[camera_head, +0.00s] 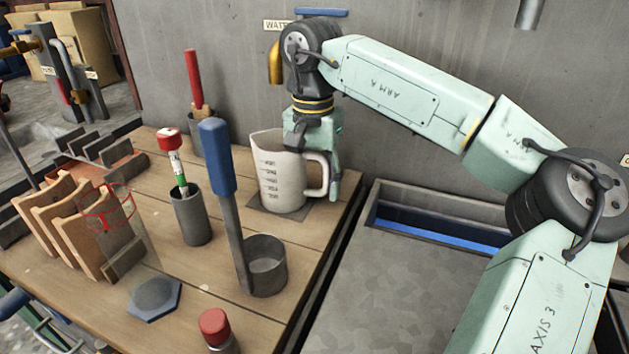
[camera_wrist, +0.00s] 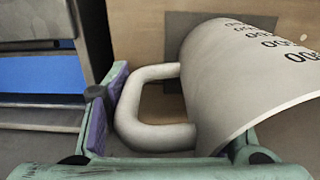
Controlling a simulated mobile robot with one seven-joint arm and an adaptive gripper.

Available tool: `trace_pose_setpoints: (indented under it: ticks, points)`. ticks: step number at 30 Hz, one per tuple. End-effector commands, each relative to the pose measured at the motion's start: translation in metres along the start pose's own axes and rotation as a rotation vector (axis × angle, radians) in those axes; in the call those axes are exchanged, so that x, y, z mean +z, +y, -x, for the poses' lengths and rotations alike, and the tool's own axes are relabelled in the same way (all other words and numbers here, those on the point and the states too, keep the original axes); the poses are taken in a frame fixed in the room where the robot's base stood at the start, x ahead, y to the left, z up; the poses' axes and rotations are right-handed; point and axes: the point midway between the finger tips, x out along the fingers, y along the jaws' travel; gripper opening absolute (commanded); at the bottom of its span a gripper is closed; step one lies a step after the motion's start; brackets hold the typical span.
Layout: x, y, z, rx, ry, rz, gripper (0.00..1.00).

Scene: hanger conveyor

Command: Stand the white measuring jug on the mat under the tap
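The white measuring jug (camera_head: 278,180) stands upright on a dark square mat (camera_head: 259,207) at the back of the wooden bench. The brass tap (camera_head: 275,62) is on the wall above it, partly behind my arm. My gripper (camera_head: 318,160) reaches down at the jug's handle side, with its fingers spread apart. In the wrist view the jug's handle (camera_wrist: 152,135) and near wall lie between the fingers (camera_wrist: 175,130). One finger is just outside the handle, the other at the jug's rim. Whether either pad touches is hard to tell. The mat also shows there (camera_wrist: 188,28).
A blue-handled tool (camera_head: 217,160) stands in a grey cup (camera_head: 267,268). Another cup (camera_head: 190,217) holds a red-capped tube. A wooden rack (camera_head: 75,230), red glasses (camera_head: 107,208) and a blue hexagonal piece (camera_head: 153,300) are at left. A grey trough (camera_head: 440,205) lies right of the bench.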

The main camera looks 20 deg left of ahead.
Motion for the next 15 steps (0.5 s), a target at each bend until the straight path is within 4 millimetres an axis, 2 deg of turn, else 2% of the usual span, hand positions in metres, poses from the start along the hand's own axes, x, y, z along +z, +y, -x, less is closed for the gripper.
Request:
trace_pose_setpoints:
  ticks: [6,15]
  points:
    - [-0.0001,0.0001,0.0002,0.0,0.0,0.0,0.67]
    - [-0.0001,0.0001,0.0016,0.0,0.001,0.0,0.67]
